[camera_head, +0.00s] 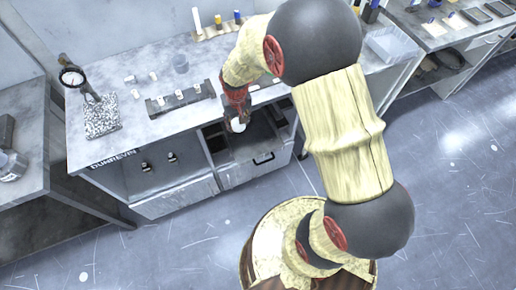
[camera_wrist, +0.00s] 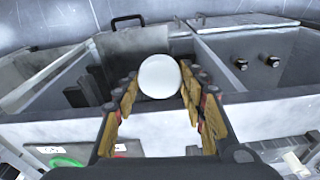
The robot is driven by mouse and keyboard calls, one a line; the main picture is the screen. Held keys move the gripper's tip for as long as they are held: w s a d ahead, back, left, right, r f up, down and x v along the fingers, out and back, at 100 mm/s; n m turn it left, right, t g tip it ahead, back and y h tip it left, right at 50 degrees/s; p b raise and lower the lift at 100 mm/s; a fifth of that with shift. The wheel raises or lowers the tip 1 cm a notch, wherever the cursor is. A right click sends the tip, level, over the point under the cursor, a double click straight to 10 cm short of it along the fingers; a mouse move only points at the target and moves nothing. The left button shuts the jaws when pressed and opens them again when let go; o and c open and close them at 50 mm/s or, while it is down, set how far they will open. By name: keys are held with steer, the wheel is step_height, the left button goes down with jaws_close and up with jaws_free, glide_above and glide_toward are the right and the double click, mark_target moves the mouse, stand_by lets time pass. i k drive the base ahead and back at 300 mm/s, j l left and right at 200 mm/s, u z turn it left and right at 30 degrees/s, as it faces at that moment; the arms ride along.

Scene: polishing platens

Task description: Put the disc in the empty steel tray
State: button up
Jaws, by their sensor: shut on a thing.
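The disc is white and round (camera_head: 238,126). My gripper (camera_head: 237,113) is shut on it, over the open drawer at the bench front. In the wrist view the disc (camera_wrist: 159,76) sits between the two fingertips of my gripper (camera_wrist: 160,88), its flat face towards the camera. The open drawer (camera_head: 238,174) has a dark handle on its front; the handle also shows at the top of the wrist view (camera_wrist: 128,19). Dark shapes lie inside the drawer. I cannot tell for sure which of them is the empty steel tray; my gripper hides part of the inside.
The bench top (camera_head: 130,115) carries a dark rack (camera_head: 180,98) with pale pieces, a clear cup (camera_head: 181,63) and a gauge stand (camera_head: 92,92). An open cabinet bay with two dark knobs (camera_head: 147,167) lies left of the drawer. The drawer walls and bench edge are close to my gripper.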

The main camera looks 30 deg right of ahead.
mark_target(270, 145)
steer(key=l+u, duration=0.1)
steer(key=l, duration=0.3)
steer(key=k+l+u, duration=0.1)
steer(key=l, duration=0.35)
steer(key=k+l+u, duration=0.1)
steer(key=l, duration=0.3)
steer(key=k+l+u, duration=0.1)
steer(key=l, duration=0.3)
steer(key=i+l+u, duration=0.1)
steer(key=l, duration=0.35)
steer(key=i+l+u, duration=0.1)
steer(key=l, duration=0.35)
